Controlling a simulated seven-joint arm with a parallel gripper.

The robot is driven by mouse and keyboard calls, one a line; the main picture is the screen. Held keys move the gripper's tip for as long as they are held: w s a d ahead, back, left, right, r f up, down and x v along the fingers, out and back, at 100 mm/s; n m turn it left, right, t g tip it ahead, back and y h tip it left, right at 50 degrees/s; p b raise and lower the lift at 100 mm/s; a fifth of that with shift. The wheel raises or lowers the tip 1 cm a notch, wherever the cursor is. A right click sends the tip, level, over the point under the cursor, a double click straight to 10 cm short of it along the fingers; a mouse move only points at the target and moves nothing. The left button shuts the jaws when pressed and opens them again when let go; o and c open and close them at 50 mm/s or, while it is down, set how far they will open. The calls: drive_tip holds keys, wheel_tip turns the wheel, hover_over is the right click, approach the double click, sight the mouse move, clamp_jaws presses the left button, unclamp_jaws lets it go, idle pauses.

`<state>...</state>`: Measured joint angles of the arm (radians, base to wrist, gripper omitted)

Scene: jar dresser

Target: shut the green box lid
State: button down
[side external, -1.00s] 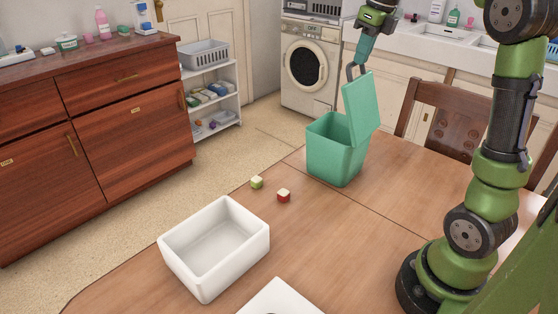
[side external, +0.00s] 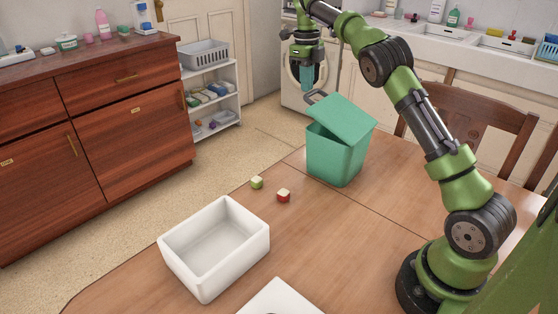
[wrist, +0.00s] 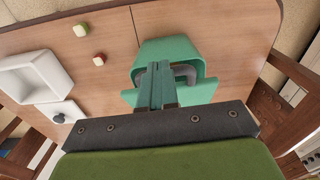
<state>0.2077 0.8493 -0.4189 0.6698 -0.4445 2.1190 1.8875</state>
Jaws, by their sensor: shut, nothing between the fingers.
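The green box (side external: 335,155) stands on the wooden table. Its green lid (side external: 342,118) is partly open, tilted over the box, with a dark gap between lid and rim.
A green cube (side external: 257,182) and a red cube (side external: 283,195) lie on the table (side external: 330,235) left of the box. A white tray (side external: 212,250) stands nearer the front. A wooden chair (side external: 470,115) is behind the table at right.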

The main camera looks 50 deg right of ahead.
wheel_tip(320, 180, down, 7)
drive_tip(key=w, duration=0.2)
drive_tip(key=shift+w+f, duration=0.15)
drive_tip(key=shift+w, duration=0.05)
drive_tip(key=shift+a, duration=0.1)
idle(0.4)
